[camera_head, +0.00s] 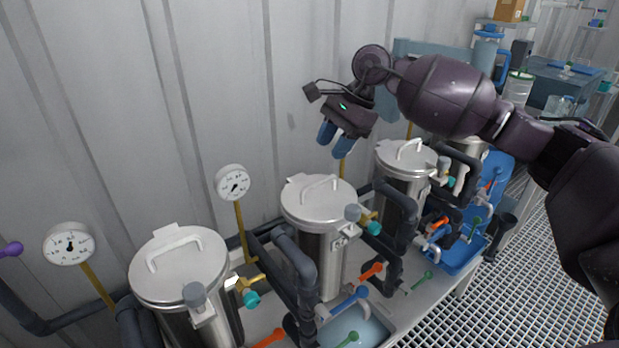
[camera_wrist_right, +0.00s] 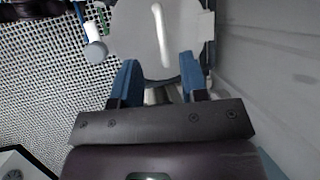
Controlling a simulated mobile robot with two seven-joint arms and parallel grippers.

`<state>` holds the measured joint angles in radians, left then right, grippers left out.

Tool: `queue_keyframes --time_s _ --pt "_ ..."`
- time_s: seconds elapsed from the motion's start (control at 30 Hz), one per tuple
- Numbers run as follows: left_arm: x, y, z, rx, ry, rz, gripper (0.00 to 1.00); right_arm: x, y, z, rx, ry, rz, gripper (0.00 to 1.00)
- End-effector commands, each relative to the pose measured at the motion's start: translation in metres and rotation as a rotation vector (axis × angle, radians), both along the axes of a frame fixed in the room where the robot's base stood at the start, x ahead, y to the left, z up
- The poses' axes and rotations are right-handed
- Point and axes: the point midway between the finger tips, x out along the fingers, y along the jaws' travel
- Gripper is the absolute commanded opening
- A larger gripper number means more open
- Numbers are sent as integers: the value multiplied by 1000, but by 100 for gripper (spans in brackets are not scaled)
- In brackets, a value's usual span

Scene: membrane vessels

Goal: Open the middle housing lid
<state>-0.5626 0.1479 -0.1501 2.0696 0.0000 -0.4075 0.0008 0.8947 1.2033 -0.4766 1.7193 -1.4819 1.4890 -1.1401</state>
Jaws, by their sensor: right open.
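Several steel housings stand in a row, each with a round, flat, closed lid and a bar handle. The near lid (camera_head: 178,268), the one behind it (camera_head: 310,207) and the one after that (camera_head: 402,161) show clearly. I take the second of these as the middle housing lid, but cannot be sure, as another housing shows partly farther back. My right gripper (camera_head: 335,140) is open and empty, above the row with its blue fingers pointing down. In the right wrist view, a lid (camera_wrist_right: 135,35) with a pale handle (camera_wrist_right: 160,35) lies beyond the open fingers (camera_wrist_right: 160,72), apart from them. My left gripper is out of view.
Dark pipes (camera_head: 295,255) and coloured valve handles (camera_head: 370,272) crowd the front of the housings. Pressure gauges (camera_head: 232,183) stand behind, by the corrugated wall (camera_head: 120,120). Grated floor (camera_head: 490,290) lies to the right.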

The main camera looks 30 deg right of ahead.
Motion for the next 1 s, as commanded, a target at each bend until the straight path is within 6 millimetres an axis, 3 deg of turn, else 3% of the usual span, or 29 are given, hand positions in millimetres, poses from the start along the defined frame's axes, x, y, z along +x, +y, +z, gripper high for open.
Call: queue_keyframes --time_s 0.3,0.5,1.0 --pt "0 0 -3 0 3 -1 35 6 23 -51 4 6 1 40" --pt "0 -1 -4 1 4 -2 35 10 33 -74 2 5 0 40" --pt "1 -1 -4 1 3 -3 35 11 37 -84 2 3 -1 39"
